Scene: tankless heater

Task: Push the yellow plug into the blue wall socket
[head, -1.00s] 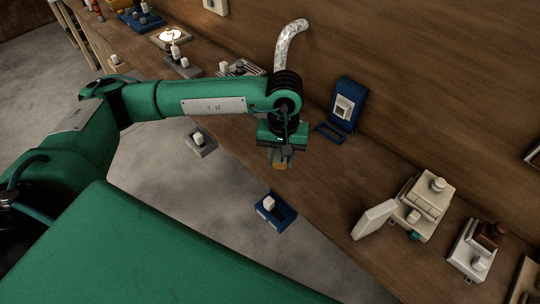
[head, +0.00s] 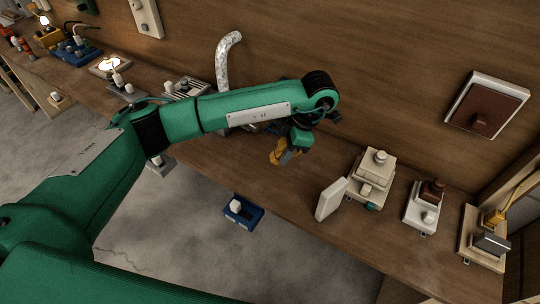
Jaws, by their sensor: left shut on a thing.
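My left gripper (head: 287,155) hangs over the wooden counter, with its jaws shut on the yellow plug (head: 276,157). The plug shows as a small orange-yellow piece at the jaw tips, partly covered by the fingers. The blue wall socket is almost wholly hidden behind my left forearm. Only a dark top edge (head: 285,79) shows above the arm, against the wall. The gripper and plug are below and in front of that edge; the gap between plug and socket cannot be judged. My right gripper is not in view.
A cream box (head: 368,178) with an open flap stands right of the gripper, then a white unit with a brown knob (head: 432,190). A silver pipe (head: 226,62) rises at the wall.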

